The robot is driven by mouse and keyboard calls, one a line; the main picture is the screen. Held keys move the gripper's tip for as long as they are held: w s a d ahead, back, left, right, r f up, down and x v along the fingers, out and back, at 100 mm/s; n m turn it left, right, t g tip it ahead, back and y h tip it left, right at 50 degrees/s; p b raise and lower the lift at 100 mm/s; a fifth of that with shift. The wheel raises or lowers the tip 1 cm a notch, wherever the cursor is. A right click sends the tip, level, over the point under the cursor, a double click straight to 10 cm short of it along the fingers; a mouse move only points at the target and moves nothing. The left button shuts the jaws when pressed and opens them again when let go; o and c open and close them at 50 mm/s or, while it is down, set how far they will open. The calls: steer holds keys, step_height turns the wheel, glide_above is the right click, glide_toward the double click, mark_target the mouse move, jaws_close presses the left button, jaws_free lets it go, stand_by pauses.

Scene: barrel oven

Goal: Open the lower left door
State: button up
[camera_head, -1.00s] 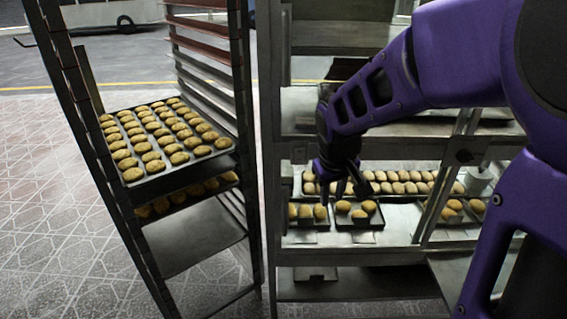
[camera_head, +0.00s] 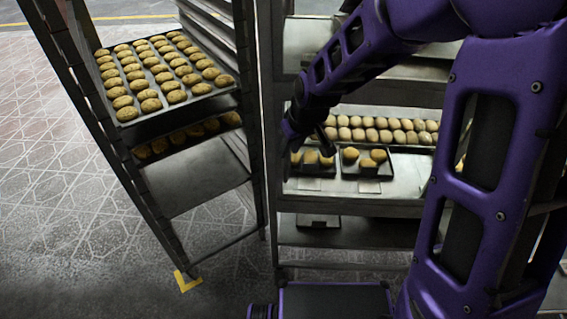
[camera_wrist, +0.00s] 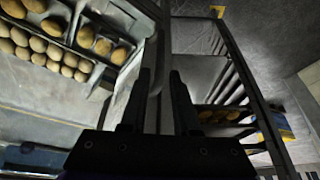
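The metal cabinet (camera_head: 405,208) stands right of centre in the head view. Its lower left section holds small trays of buns (camera_head: 310,160), with a longer row of buns behind. No clear door panel or handle can be made out there; clear glass cannot be told. My gripper (camera_head: 312,148) is in front of this section, near its left side, pointing down and empty. In the wrist view, my gripper (camera_wrist: 160,82) has its two fingers apart. A narrow upright metal edge (camera_wrist: 165,45) shows beyond the gap; contact cannot be told. My arm hides the cabinet's right part.
A tall rack (camera_head: 255,140) stands left of the cabinet, close to my gripper. It holds a tray of buns (camera_head: 165,112). Tiled floor (camera_head: 60,215) is clear at the left. A lower shelf (camera_head: 360,232) lies under the bun section.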

steer(key=b+x, duration=0.1)
steer(key=x, duration=0.7)
steer(key=shift+w+a+f, duration=0.1)
steer(key=shift+w+f, duration=0.05)
steer(key=shift+f, duration=0.25)
jaws_close()
stand_by(0.9)
